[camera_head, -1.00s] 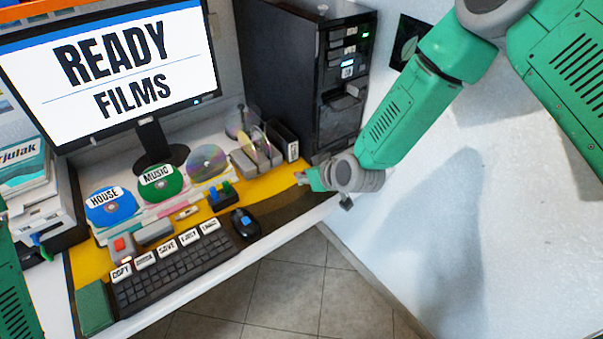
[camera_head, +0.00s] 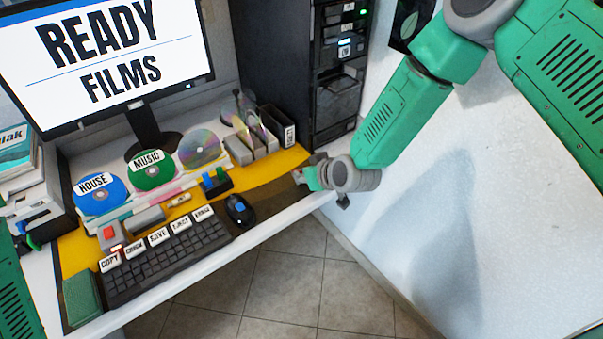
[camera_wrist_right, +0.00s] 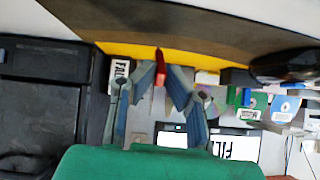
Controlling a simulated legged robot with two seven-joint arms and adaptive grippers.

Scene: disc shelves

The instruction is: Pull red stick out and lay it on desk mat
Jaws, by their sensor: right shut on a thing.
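My right gripper (camera_head: 312,172) is low over the right end of the desk mat (camera_head: 292,158), which is yellow with a dark brown band. In the right wrist view my right gripper (camera_wrist_right: 164,72) is shut on the red stick (camera_wrist_right: 159,68), a short narrow piece between its two blue-grey fingers. The stick shows in front of the mat's yellow part (camera_wrist_right: 125,48); I cannot tell whether it touches the mat. My left gripper is out of view.
A black computer tower (camera_head: 277,65) stands behind the gripper. The mat's brown right end looks clear.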

